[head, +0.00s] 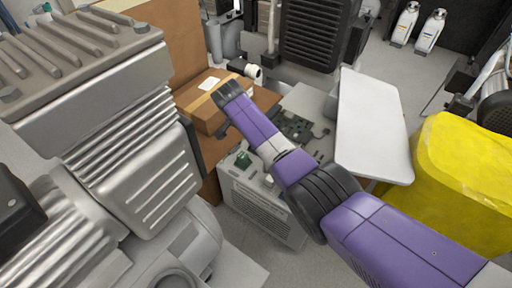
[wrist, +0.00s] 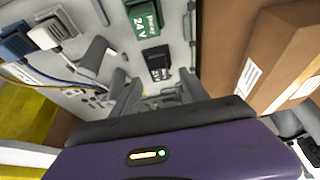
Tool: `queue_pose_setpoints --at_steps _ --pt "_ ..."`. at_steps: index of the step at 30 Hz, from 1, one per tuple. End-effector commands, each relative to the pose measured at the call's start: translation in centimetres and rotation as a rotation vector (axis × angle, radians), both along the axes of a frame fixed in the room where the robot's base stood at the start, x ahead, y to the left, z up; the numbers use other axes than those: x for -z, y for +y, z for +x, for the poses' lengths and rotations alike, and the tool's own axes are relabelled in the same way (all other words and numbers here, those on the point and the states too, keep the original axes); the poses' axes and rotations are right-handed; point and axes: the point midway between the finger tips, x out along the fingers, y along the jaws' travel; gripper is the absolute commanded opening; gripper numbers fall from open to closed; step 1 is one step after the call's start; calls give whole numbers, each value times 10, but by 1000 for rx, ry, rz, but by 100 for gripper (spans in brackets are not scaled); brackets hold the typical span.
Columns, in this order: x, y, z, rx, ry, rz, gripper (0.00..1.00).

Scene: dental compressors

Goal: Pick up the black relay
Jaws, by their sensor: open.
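The black relay (wrist: 157,63) is a small dark block on a pale panel, near the middle of the wrist view. A green block marked "24V" (wrist: 143,20) sits just above it in that picture. My gripper (wrist: 158,92) is open and empty, its fingers pointing toward the panel with the relay ahead of them. The fingers do not touch the relay. A green part (head: 243,160) shows on the cabinet; I cannot make out the black relay there.
A cardboard box (head: 208,105) stands close beside my gripper, also at the right of the wrist view (wrist: 265,45). A green circuit board (head: 293,125), a white panel (head: 372,125) and a yellow wrapped bulk (head: 465,180) lie right. A large grey compressor (head: 125,150) fills the left.

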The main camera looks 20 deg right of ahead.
Motion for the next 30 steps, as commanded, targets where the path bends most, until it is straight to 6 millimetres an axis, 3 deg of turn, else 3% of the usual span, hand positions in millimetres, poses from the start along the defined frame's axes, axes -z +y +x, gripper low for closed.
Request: queue_pose_setpoints --at_steps 1,5,13,14,22,30 --pt "13 -3 0 1 1 -2 53" --pt "25 -8 4 -1 0 -2 53" --pt "26 -9 6 -1 -1 0 53" --pt "26 -9 6 -1 -1 0 51" --pt "26 -9 6 -1 -1 0 0" --pt "26 -9 6 -1 -1 0 0"
